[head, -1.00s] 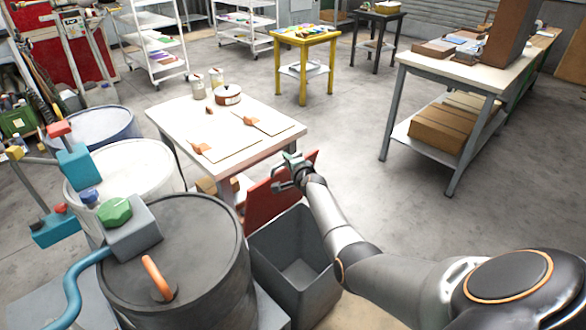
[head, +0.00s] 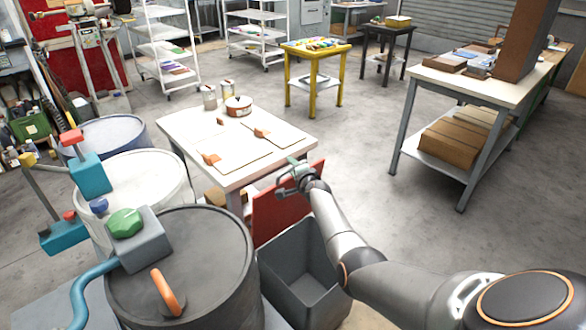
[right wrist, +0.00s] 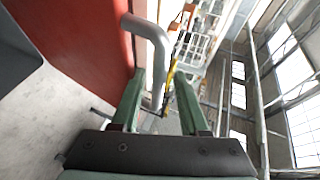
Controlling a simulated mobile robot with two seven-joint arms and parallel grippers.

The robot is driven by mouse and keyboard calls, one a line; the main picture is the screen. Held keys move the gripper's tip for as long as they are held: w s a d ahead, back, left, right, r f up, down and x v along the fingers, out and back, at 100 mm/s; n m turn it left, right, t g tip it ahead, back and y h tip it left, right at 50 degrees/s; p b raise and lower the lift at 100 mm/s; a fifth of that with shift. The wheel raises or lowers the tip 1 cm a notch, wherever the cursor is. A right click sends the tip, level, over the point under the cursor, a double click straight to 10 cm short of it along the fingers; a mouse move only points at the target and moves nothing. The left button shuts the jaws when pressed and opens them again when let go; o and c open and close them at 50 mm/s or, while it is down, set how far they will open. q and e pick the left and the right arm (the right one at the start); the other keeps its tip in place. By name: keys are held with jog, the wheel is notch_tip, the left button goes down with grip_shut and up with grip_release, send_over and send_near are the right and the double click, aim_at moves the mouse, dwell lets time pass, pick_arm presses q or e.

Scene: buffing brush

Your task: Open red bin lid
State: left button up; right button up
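The grey bin (head: 312,262) stands open on the floor beside the dark drum. Its red lid (head: 275,215) stands raised, close to upright, at the bin's far side by the white table. The lid's red face fills the upper left of the right wrist view (right wrist: 85,40). My right gripper (head: 290,176) is at the lid's upper part. In the right wrist view its green fingers (right wrist: 158,88) are apart, with a grey bent handle (right wrist: 156,45) showing between and beyond them. I cannot tell whether they touch it. My left gripper is not in view.
A dark drum (head: 215,240) with an orange handle stands left of the bin. A white table (head: 195,130) with boards and cans is close behind the lid. A workbench (head: 480,85) stands at the right. The floor between is clear.

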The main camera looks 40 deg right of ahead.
jog(key=shift+s+a+r+p, duration=0.2)
jog(key=shift+s+p, duration=0.2)
jog(key=shift+p, duration=0.25)
jog(key=p+v, duration=0.4)
jog(key=v, duration=0.7)
jog(key=shift+s, duration=0.3)
jog(key=s+a+f+n+g+y, duration=0.1)
jog(key=s+a+f+n+y, duration=0.1)
jog(key=s+a+f+n, duration=0.2)
jog(key=s+a+f+n+g+y, duration=0.2)
jog(key=s+a+f+n, duration=0.3)
jog(key=s+a+n, duration=0.6)
jog(key=s+a+f+n+g+y, duration=0.1)
jog(key=s+a+f+n+y, duration=0.2)
jog(key=s+a, duration=1)
notch_tip(320, 180, down, 2)
jog(key=s+n, duration=0.1)
jog(key=n, duration=0.3)
jog(key=shift+a+f+n+g, duration=0.2)
jog(key=shift+a+n+g, duration=0.1)
jog(key=shift+a, duration=0.05)
